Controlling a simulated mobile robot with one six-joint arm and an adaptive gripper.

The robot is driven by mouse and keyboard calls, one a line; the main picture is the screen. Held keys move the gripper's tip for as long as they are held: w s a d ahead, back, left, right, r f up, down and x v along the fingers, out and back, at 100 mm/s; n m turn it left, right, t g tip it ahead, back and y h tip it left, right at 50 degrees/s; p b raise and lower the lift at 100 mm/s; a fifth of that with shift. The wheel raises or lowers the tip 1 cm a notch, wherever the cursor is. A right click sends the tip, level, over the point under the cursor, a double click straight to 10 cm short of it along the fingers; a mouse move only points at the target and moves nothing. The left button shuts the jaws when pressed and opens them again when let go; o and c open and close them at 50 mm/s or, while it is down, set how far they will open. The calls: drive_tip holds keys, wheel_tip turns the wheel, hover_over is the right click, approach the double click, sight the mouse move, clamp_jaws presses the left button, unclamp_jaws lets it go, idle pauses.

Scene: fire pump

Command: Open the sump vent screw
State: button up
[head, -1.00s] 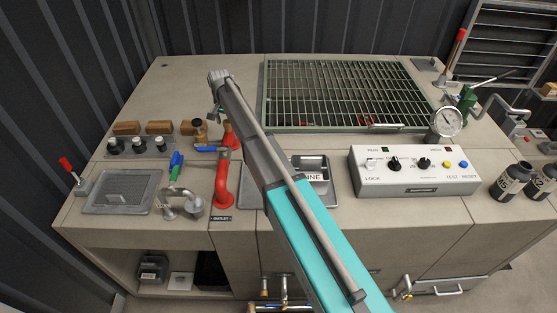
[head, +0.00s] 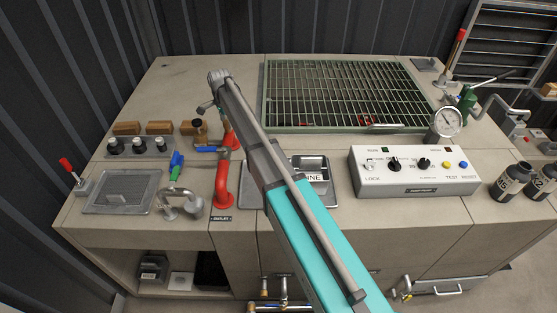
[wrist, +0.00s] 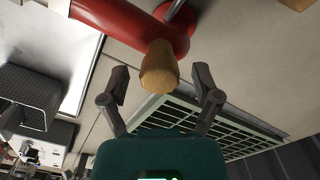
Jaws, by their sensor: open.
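No label marks the sump vent screw, and I cannot tell for certain which part it is. In the wrist view a tan, rounded knob-like piece (wrist: 159,68) stands beside a thick red pipe (wrist: 125,25). My gripper (wrist: 160,88) is open, one finger on each side of this piece in the picture; I see no clear contact. In the head view the red pipe (head: 222,185) rises left of my arm, with a brown cylinder (head: 200,133) near its top. My gripper is mostly hidden there behind the arm's end; a small grey-teal part shows by the cylinder.
A blue lever (head: 206,149) and a green-blue handle (head: 177,165) sit close to the red pipe. A green grating (head: 345,95) lies behind, and a white control box (head: 408,170) stands right.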

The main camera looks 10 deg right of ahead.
sight(227, 122)
drive_tip(key=shift+r+p, duration=6.5)
drive_tip(key=shift+r, duration=0.45)
drive_tip(key=s+d+f+n+b, duration=0.3)
drive_tip(key=s+d+f+b, duration=0.1)
drive_tip(key=s, duration=0.4)
drive_tip(key=s+d+f+n+b, duration=0.3)
drive_tip(key=s+d, duration=0.3)
drive_tip(key=s, duration=0.3)
drive_tip(key=s+d+f+n+b, duration=0.3)
drive_tip(key=s+d+f+b, duration=0.1)
drive_tip(key=s, duration=0.5)
drive_tip(key=shift+d+f+n+b, duration=0.3)
drive_tip(key=shift+d+f+n, duration=0.1)
drive_tip(key=shift+d, duration=0.15)
drive_tip(key=shift+s, duration=0.2)
drive_tip(key=s+d+n, duration=0.3)
drive_tip(key=s, duration=0.6)
